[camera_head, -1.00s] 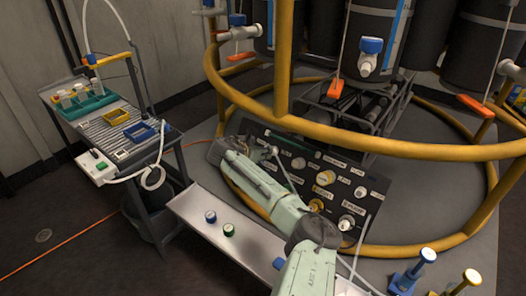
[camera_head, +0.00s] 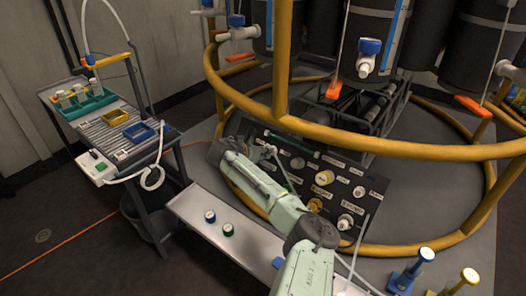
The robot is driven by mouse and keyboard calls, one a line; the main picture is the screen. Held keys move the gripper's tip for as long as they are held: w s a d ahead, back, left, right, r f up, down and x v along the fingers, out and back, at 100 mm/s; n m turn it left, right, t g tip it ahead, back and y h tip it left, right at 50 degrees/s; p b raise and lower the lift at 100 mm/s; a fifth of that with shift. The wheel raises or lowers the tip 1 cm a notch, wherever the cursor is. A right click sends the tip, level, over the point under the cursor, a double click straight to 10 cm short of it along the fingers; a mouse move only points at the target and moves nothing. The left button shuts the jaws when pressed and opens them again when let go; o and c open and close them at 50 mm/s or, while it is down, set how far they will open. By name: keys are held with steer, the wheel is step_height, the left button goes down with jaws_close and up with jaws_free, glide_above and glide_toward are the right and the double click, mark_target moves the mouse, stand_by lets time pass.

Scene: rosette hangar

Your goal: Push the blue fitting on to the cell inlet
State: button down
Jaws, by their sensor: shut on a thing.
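My pale green arm reaches from the bottom of the view to the sloping dark panel (camera_head: 345,187). My gripper (camera_head: 262,152) is at the panel's upper left and is small, dark and partly hidden by my wrist. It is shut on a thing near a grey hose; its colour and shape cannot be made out. The panel carries several round white and yellow ports with white labels, too small to read. I cannot tell which is the cell inlet or whether the held thing touches one. A blue-capped piece (camera_head: 210,216) stands on the silver bench (camera_head: 185,205).
A green-capped piece (camera_head: 228,229) stands beside the blue-capped one. A yellow tubular rail (camera_head: 400,152) passes in front of dark tanks and above the panel. A grey cart (camera_head: 110,130) with trays stands at left. Blue and yellow posts (camera_head: 410,275) stand at lower right.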

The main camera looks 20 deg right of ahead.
steer(key=c, duration=1.4)
jaws_free()
steer(key=shift+o, duration=0.2)
steer(key=v, duration=1.2)
steer(key=shift+a, duration=0.1)
